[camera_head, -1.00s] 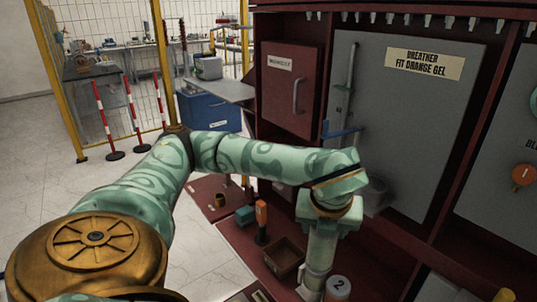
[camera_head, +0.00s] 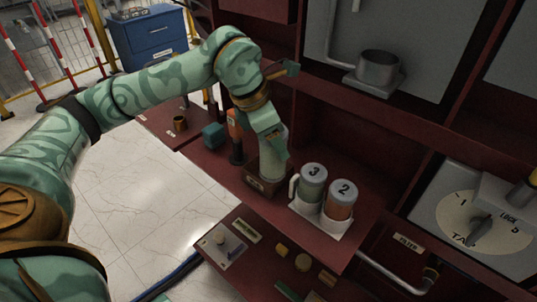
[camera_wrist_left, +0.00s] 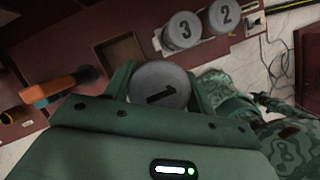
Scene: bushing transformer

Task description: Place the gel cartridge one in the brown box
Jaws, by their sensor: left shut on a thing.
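My left gripper (camera_head: 270,150) points down and is shut on gel cartridge one, a pale cylinder (camera_head: 271,166). In the left wrist view its grey lid marked 1 (camera_wrist_left: 160,86) sits between the fingers. The small open brown box (camera_head: 258,185) stands on the dark red shelf directly below the cartridge in the head view. In the left wrist view the box (camera_wrist_left: 119,50) looks empty where it shows. The cartridge's lower end is at the box, but I cannot tell whether it is inside or above the rim. My right gripper is out of view.
Cartridges 3 (camera_head: 313,185) and 2 (camera_head: 340,200) stand in a white holder (camera_head: 320,223) right of the box. A grey metal cup (camera_head: 378,70) is mounted behind.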

